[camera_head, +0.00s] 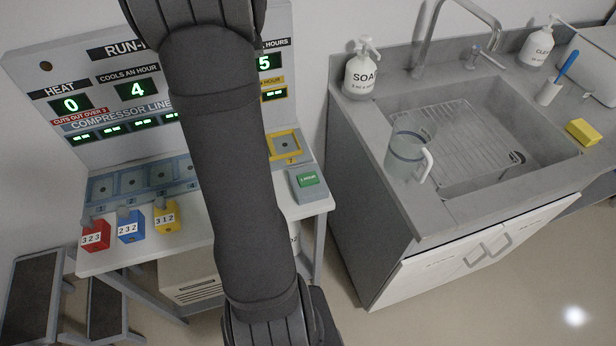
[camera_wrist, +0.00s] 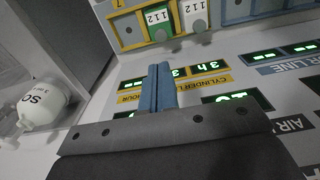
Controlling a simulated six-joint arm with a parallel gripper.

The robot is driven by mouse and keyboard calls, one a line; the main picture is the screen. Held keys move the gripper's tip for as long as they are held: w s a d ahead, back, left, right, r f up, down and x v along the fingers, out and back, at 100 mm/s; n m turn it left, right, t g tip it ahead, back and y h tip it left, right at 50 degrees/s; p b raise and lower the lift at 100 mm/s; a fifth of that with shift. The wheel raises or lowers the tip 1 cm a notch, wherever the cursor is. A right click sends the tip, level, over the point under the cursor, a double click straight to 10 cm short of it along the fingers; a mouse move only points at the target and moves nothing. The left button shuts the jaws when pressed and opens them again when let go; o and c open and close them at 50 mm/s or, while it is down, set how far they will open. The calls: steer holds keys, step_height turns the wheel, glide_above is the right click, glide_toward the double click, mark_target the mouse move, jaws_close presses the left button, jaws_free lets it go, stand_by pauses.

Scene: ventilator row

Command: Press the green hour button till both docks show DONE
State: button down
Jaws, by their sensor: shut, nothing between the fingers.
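The green button (camera_head: 307,180), labelled as an hour button, sits on a small grey box at the right end of the white bench. My gripper (camera_wrist: 158,88) shows only in the wrist view, its blue fingers shut and empty in front of the panel. The button is not seen there. A yellow-framed dock (camera_head: 285,147) looks empty. The wrist view shows a green block (camera_wrist: 155,19) and a white block (camera_wrist: 193,17), both marked 112, standing in the dock row. Small green displays (camera_wrist: 265,58) on the panel show dashes; my fingers cover part of others. I read no DONE.
Red (camera_head: 95,235), blue (camera_head: 131,227) and yellow (camera_head: 166,217) numbered blocks stand at the bench's left front. My arm hides the middle of the panel. A soap bottle (camera_head: 361,72) and a clear jug (camera_head: 406,152) stand by the sink on the right.

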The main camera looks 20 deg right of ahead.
steer(key=m+t+y, duration=0.2)
steer(key=m+t, duration=0.7)
steer(key=m, duration=1.6)
glide_above(310, 181)
step_height(310, 181, down, 11)
steer(key=shift+s+d, duration=0.1)
steer(key=shift+f, duration=0.1)
steer(key=shift+f, duration=4.4)
steer(key=shift+f, duration=0.15)
steer(key=shift+f, duration=0.25)
